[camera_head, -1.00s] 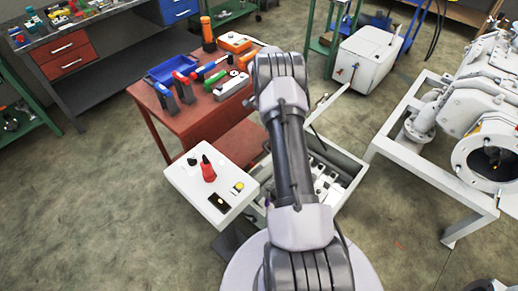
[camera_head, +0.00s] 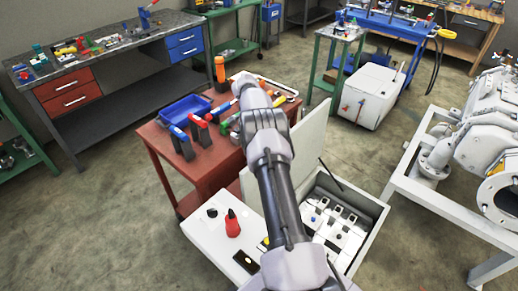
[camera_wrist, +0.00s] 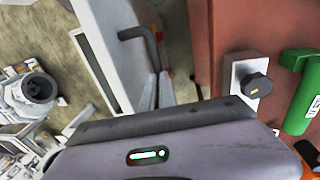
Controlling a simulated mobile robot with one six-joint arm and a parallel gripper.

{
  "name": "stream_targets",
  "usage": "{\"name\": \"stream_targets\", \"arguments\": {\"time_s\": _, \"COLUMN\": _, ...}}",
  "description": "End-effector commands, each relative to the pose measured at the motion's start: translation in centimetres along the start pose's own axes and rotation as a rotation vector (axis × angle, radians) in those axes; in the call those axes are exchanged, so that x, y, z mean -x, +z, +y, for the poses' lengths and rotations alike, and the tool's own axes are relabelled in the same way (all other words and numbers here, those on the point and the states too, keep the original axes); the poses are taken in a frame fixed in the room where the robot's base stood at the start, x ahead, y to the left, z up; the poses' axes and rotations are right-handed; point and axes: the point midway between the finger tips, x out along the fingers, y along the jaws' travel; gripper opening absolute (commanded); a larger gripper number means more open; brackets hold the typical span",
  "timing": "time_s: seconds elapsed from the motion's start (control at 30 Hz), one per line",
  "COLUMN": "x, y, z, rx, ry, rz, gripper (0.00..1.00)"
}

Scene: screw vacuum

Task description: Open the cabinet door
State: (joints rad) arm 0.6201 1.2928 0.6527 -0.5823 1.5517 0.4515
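The white cabinet (camera_head: 366,207) stands in front of me, and its inside with several pale blocks shows. A pale flat panel, apparently its door (camera_head: 306,128), stands upright at the far side of the opening, partly behind my arm. In the wrist view a white panel (camera_wrist: 106,18) carries a dark bent handle (camera_wrist: 140,35). My gripper's grey housing fills the bottom of the wrist view. Narrow grey shapes, apparently its fingers (camera_wrist: 157,90), show beside the panel. Their grip and any contact with the panel are unclear. In the head view my arm hides the fingers.
A white control box (camera_head: 205,228) with a red knob adjoins the cabinet at left. A red table (camera_head: 165,143) with tools and a blue bin (camera_head: 184,110) stands behind. A white machine frame (camera_head: 440,212) is at right. Floor between cabinet and frame is clear.

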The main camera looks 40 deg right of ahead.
Motion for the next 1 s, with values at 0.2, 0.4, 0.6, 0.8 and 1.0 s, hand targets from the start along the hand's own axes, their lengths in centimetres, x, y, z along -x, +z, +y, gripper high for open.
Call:
{"name": "stream_targets", "arguments": {"time_s": 0.2, "x": -3.01, "y": 0.96, "z": 0.97, "rx": -0.005, "ry": 0.042, "rz": -0.037, "gripper": 0.0}}
{"name": "stream_targets", "arguments": {"time_s": 0.4, "x": -3.02, "y": 0.91, "z": 1.01, "rx": -0.006, "ry": 0.042, "rz": -0.036, "gripper": 0.26}}
{"name": "stream_targets", "arguments": {"time_s": 0.6, "x": -3.01, "y": 0.88, "z": 0.99, "rx": -0.006, "ry": 0.041, "rz": -0.036, "gripper": 0.34}}
{"name": "stream_targets", "arguments": {"time_s": 0.8, "x": -3.02, "y": 0.9, "z": 0.94, "rx": -0.006, "ry": 0.04, "rz": -0.036, "gripper": 0.34}}
{"name": "stream_targets", "arguments": {"time_s": 1.0, "x": -2.41, "y": 0.89, "z": 0.91, "rx": -0.005, "ry": 0.038, "rz": -0.034, "gripper": 0.34}}
